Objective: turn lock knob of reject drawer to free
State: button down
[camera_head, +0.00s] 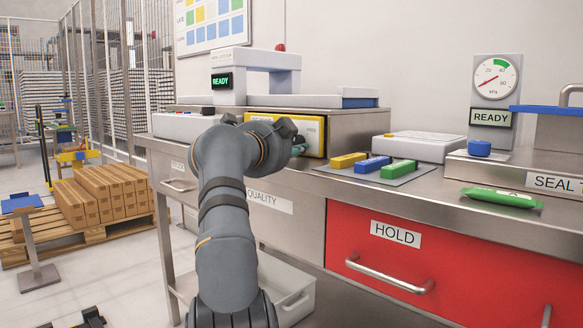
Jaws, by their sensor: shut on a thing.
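The reject drawer appears to be the yellow-fronted panel (313,135) set in the steel housing at the back of the bench, centre of the picture. Its front looks flush with the housing, and the pale label on it is too small to read. My gripper (298,148) is right at this yellow front, shut on what seems to be the lock knob. The wrist and forearm cover most of the fingers and the left part of the front. The knob itself is hidden, so its setting cannot be told.
Yellow, blue and green blocks lie on a grey mat (395,176) to the right. A pale flat box (430,146), a green pouch (502,198) and a gauge panel (494,95) are farther right. A red HOLD drawer (440,262) with a bar handle is below.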

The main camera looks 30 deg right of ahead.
jog(key=shift+s+d+m+h+b, duration=0.1)
jog(key=shift+m+h+b, duration=0.2)
jog(key=shift+m+b, duration=0.85)
jog(key=shift+t, duration=0.3)
jog(key=c, duration=1.7)
grip_release()
jog(key=shift+c, duration=0.2)
jog(key=v, duration=1.2)
